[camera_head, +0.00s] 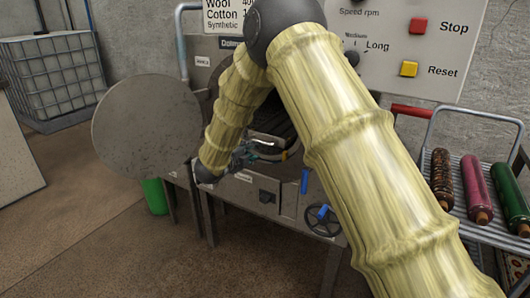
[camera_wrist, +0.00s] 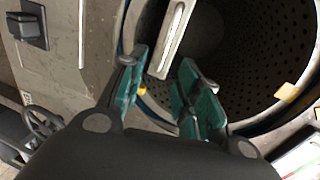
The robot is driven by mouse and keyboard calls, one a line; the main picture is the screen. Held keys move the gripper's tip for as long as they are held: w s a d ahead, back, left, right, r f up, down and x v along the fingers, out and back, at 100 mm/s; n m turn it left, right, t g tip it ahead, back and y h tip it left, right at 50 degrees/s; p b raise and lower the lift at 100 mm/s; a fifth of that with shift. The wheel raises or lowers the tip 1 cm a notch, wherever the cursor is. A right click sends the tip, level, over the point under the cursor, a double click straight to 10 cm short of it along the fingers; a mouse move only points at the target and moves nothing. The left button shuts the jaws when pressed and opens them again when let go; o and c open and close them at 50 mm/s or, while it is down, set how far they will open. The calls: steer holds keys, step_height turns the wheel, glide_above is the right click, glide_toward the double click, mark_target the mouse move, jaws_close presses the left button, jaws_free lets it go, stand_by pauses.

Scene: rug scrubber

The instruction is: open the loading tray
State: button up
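My gripper (camera_head: 266,150) is at the front of the grey machine, just before its round opening. In the wrist view its two teal-padded fingers (camera_wrist: 165,66) stand apart with a clear gap. A pale slotted bar (camera_wrist: 175,38), perhaps part of the loading tray, shows between and beyond the fingertips, in front of the dark perforated drum (camera_wrist: 235,60). I cannot tell whether the fingers touch it. In the head view my arm hides most of the opening, and the tray cannot be made out for sure.
A round grey door (camera_head: 145,132) stands open left of the opening. A handwheel (camera_head: 322,220) and blue lever (camera_head: 305,181) are below right. A rack with coloured rollers (camera_head: 477,188) stands at right, a green bin (camera_head: 155,196) under the door. Floor at left front is clear.

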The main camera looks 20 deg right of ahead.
mark_target(265, 143)
steer(key=shift+m, duration=0.3)
steer(key=x, duration=1)
steer(key=shift+w+d+r, duration=0.2)
steer(key=shift+w+d, duration=0.1)
steer(key=shift+w, duration=0.05)
jaws_close()
